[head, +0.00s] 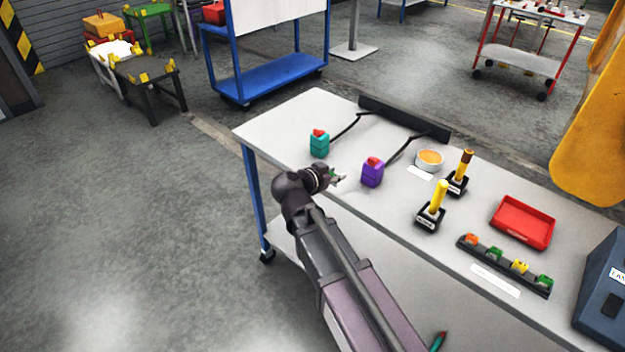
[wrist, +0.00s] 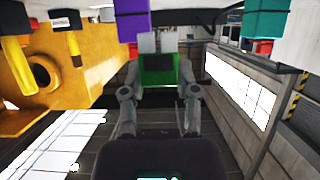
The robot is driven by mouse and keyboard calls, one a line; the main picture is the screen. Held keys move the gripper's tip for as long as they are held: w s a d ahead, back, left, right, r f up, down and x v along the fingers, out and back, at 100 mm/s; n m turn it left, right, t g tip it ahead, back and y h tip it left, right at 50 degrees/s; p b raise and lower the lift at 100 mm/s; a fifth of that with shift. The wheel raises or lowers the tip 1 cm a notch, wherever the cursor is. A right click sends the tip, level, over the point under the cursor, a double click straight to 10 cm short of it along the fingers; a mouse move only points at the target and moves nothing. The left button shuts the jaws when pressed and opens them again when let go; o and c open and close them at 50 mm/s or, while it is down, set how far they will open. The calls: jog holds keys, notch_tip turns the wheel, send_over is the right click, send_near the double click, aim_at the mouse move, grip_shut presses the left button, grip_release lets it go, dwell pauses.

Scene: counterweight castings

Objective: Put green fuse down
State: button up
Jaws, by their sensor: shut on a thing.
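My gripper (head: 338,179) is at the table's near-left edge, left of the purple block. In the wrist view my gripper (wrist: 158,82) is shut on the green fuse (wrist: 158,67), which sits between the two fingers. In the head view only a speck of green shows at the fingertips. A black fuse rack (head: 505,265) on the table holds an orange, a green, a yellow and another green fuse. I cannot tell whether the held fuse touches the table.
A purple block (head: 372,174) and a teal block (head: 319,146), both red-topped, have dark cables. A round orange-topped dish (head: 429,160), two upright posts on black bases (head: 428,220), a red tray (head: 522,224) and a blue-grey box (head: 605,300) stand to the right. The table's (head: 285,125) far-left corner is clear.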

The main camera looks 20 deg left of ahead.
jog(key=d, duration=0.3)
jog(key=w+d+f, duration=0.1)
jog(key=d, duration=0.1)
jog(key=shift+b, duration=0.3)
jog(key=shift+a, duration=0.1)
jog(key=w+a, duration=0.2)
jog(key=a, duration=0.2)
jog(key=w+a+f+b, duration=0.1)
jog(key=w+a, duration=0.1)
jog(key=a, duration=0.2)
jog(key=w+a, duration=0.2)
jog(key=a, duration=0.3)
jog(key=shift+w+a+f, duration=0.1)
jog(key=shift+w+f, duration=0.05)
jog(key=shift+w+a, duration=0.25)
jog(key=shift+a, duration=0.2)
jog(key=shift+w+a+f+b, duration=0.1)
jog(key=shift+a+f+b, duration=0.15)
jog(key=shift+b, duration=0.25)
jog(key=shift+d+f+b, duration=0.15)
jog(key=shift+f+b, duration=1.35)
jog(key=shift+f, duration=0.05)
jog(key=shift+f, duration=0.15)
